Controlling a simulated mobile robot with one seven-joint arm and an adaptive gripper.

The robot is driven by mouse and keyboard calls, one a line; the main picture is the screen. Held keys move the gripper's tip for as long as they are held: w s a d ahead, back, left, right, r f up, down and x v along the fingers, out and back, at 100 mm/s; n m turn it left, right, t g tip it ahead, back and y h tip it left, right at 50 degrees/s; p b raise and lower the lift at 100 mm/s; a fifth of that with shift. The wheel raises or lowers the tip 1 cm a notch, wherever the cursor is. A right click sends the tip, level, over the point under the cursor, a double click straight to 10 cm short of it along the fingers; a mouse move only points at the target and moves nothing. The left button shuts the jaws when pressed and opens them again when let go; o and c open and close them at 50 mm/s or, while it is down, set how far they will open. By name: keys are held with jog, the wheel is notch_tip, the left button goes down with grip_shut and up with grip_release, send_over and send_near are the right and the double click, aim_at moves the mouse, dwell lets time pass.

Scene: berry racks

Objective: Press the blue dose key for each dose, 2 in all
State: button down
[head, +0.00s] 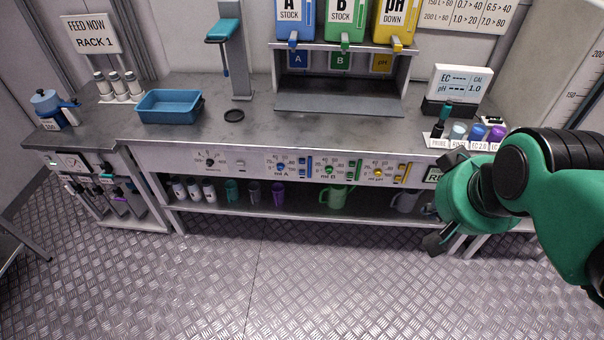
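The dosing panel (318,156) runs along the front edge of the bench in the head view. Its left part is marked "ml A" and has a blue dial (281,167) with blue upright parts (306,167) beside it. The blue dose key seems to be among these blue parts, but it is too small to make out clearly. My gripper (440,203) is at the right, in front of the bench and well to the right of the blue parts, apart from them. Dark finger parts show above and below the green wrist. The fingertips are largely hidden behind it.
Blue A (293,28), green B (343,26) and yellow pH Down (396,24) containers stand above a grey shelf (336,104). A blue tray (169,107) is on the bench. Small bottles (476,133) stand near my arm. The floor in front is clear.

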jog(key=w+a+n+t+p, duration=0.1)
jog(key=w+p, duration=0.1)
jog(key=w, duration=1)
jog(key=w+a+t+p, duration=0.1)
jog(key=w+a+p, duration=0.15)
jog(key=w, duration=1.05)
jog(key=w+a+f+n+t+y+p, duration=0.1)
jog(key=w+a+f+p, duration=0.25)
jog(key=w+f, duration=0.45)
jog(key=w+a+f+n+y+p, duration=0.15)
jog(key=w+a+f, duration=0.3)
jog(key=w, duration=0.55)
jog(key=w+a+f+y+p, duration=0.1)
jog(key=w+a+f+p, duration=0.2)
jog(key=f, duration=0.6)
jog(key=w+a+f+y+p, duration=0.1)
jog(key=w+a+f+p, duration=0.1)
jog(key=a+f, duration=0.6)
jog(key=s+a+f+y+p, duration=0.1)
jog(key=s+a+f+p, duration=0.1)
jog(key=f, duration=0.8)
jog(key=s+a+f+n+y+p, duration=0.1)
jog(key=s+f, duration=0.4)
jog(key=f, duration=0.5)
jog(key=shift+s+a+t+y+p, duration=0.2)
jog(key=shift+a+t+y+p, duration=0.3)
jog(key=shift+a, duration=0.8)
jog(key=shift+w+f, duration=0.1)
jog(key=shift+w, duration=0.05)
